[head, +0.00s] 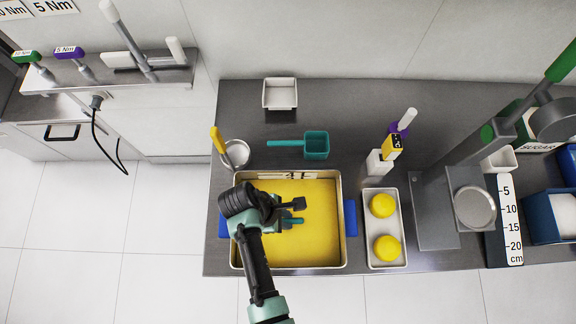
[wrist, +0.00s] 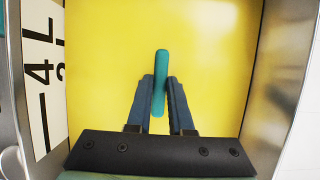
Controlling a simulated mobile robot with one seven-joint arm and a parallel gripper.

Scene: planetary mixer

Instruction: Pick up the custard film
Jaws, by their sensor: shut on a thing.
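The custard film (head: 318,245) is a flat, bright yellow surface filling the steel tray (head: 343,186). It also fills most of the wrist view (wrist: 215,40). A teal bar (wrist: 161,62) stands out over the yellow surface near its middle. I cannot tell if the bar is joined to the film. My gripper (head: 296,213) is over the tray. In the wrist view my gripper (wrist: 162,84) has its two dark fingers shut on the teal bar, one on each side. The film looks flat, and my arm hides part of its left side.
A white tray (head: 385,219) with two yellow balls stands right of the steel tray. A mixer-like stand (head: 434,205) and height scale (head: 509,220) are further right.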

